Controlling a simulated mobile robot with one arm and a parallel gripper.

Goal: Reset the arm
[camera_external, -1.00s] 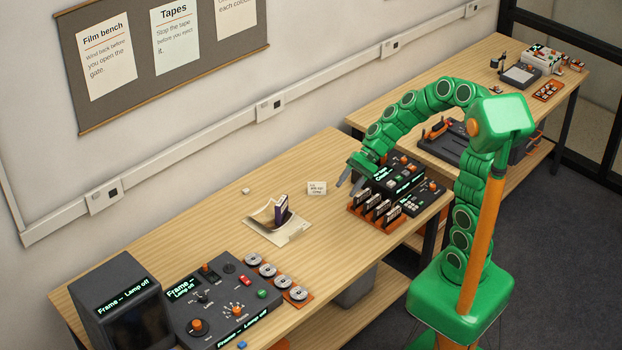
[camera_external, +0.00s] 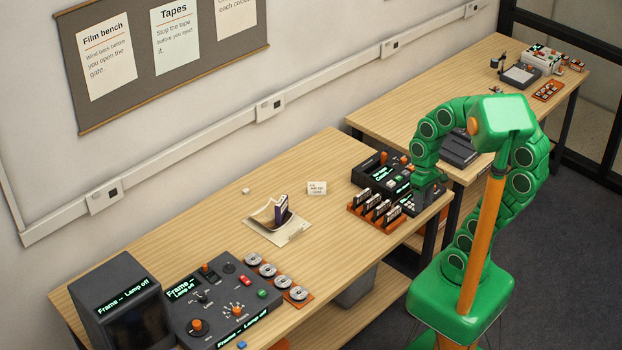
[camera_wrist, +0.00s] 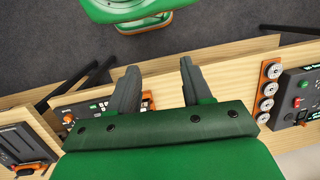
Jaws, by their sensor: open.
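My green arm is folded back toward its column in the external view. The bench edge and grey floor show beyond the fingers. In the external view the fingertips are small and partly lost against the machine, so I cannot tell whether they touch it.
An orange rack of tapes (camera_external: 376,210) stands beside the machine. A paper tray with a dark cassette (camera_external: 281,207) lies mid-bench. The film console (camera_external: 215,305) and several reels (camera_external: 268,270) are at the near left. A second bench (camera_external: 400,105) stands behind. The bench middle is mostly clear.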

